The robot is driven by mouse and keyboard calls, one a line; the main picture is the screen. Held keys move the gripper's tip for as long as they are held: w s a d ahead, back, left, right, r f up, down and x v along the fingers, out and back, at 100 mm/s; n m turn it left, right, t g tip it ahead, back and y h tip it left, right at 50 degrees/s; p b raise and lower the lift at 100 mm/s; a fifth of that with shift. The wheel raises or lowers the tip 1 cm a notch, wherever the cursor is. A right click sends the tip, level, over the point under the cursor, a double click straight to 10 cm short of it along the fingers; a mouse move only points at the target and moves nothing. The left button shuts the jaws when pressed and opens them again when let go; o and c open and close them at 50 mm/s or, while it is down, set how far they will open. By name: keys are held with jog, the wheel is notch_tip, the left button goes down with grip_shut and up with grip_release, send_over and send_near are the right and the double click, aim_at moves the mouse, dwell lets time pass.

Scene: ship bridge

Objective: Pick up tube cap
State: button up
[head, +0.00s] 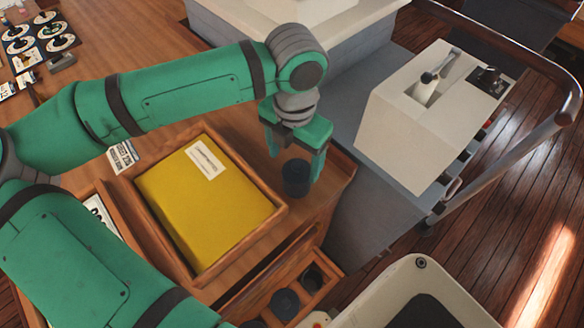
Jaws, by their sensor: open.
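A dark, round tube cap (297,177) stands on the wooden desk close to its right edge. My gripper (295,168) points down over it, with one finger on each side of the cap. The jaws are open, and I cannot tell whether either finger touches the cap. The right finger covers part of the cap's right side.
A wooden tray (284,210) with a yellow folder (205,205) lies just left of the cap. A wooden rack (328,268) with dark round items is below. A white console (415,130) stands to the right, beyond the desk edge.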

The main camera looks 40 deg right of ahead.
aim_at(295, 172)
jog(key=shift+s+f, duration=0.15)
jog(key=shift+f, duration=0.5)
jog(key=shift+s+f, duration=0.15)
jog(key=shift+f, duration=0.45)
jog(key=shift+s+f, duration=0.1)
jog(key=shift+f, duration=2.55)
jog(key=shift+c, duration=0.3)
jog(key=c, duration=1)
jog(key=shift+c, duration=0.3)
jog(key=shift+w, duration=0.2)
